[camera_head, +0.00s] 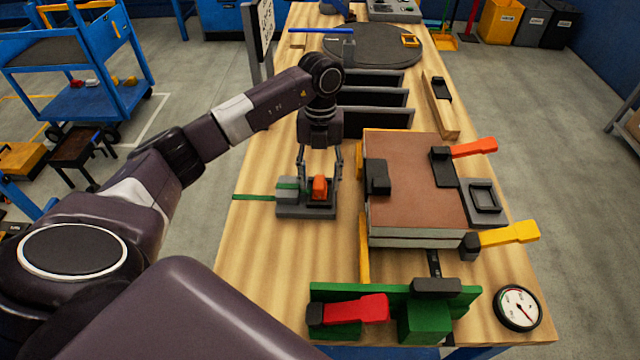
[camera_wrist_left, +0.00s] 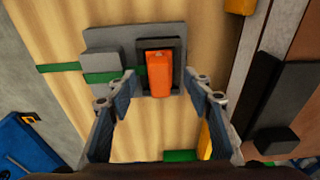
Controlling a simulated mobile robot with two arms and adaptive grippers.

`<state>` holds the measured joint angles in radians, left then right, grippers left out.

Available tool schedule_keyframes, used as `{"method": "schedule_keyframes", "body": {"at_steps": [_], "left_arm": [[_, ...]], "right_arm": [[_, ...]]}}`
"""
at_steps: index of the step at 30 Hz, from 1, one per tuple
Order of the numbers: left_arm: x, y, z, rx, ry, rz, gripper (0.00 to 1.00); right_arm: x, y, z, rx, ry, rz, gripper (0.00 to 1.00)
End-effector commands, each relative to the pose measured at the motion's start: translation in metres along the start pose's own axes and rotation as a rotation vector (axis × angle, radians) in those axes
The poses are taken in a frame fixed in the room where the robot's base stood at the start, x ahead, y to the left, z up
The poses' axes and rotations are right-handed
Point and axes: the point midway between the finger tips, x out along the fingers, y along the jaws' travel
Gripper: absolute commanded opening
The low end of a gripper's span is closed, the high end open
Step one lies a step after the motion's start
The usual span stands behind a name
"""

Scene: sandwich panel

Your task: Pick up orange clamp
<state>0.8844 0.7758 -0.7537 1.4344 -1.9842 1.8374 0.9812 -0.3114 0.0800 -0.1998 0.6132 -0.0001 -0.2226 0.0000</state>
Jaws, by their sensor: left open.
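An orange piece (camera_head: 319,187), the upright orange part of what looks like a small clamp, stands in a dark frame on a grey base plate (camera_head: 292,211) on the wooden bench. It also shows in the left wrist view (camera_wrist_left: 159,74). My left gripper (camera_head: 320,172) points down over it, open, with one finger on each side. I cannot tell whether the fingers touch it. Another clamp with an orange-red handle (camera_head: 472,148) sits at the right edge of the brown panel (camera_head: 415,185). My right gripper is not in view.
A green bar (camera_head: 255,197) sticks out left of the grey base. A yellow-handled clamp (camera_head: 508,235), a red-handled clamp (camera_head: 360,310) and a gauge (camera_head: 517,307) are at the front. Dark upright plates (camera_head: 375,97) stand behind the gripper. Bare wood lies left of the base.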

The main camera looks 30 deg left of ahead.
Motion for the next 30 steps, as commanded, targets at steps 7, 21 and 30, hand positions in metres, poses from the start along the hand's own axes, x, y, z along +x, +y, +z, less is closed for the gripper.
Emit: {"method": "schedule_keyframes", "body": {"at_steps": [7, 21, 30], "left_arm": [[0.017, 0.000, 0.000, 0.000, -0.001, 0.000, 0.46], [0.016, 0.000, 0.000, 0.000, -0.001, 0.000, 0.11], [0.016, 0.000, 0.000, 0.000, -0.001, -0.001, 0.00]], "right_arm": [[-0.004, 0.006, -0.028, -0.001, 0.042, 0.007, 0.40], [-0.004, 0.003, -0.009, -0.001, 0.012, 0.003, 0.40], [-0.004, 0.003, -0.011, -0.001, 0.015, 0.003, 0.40]]}}
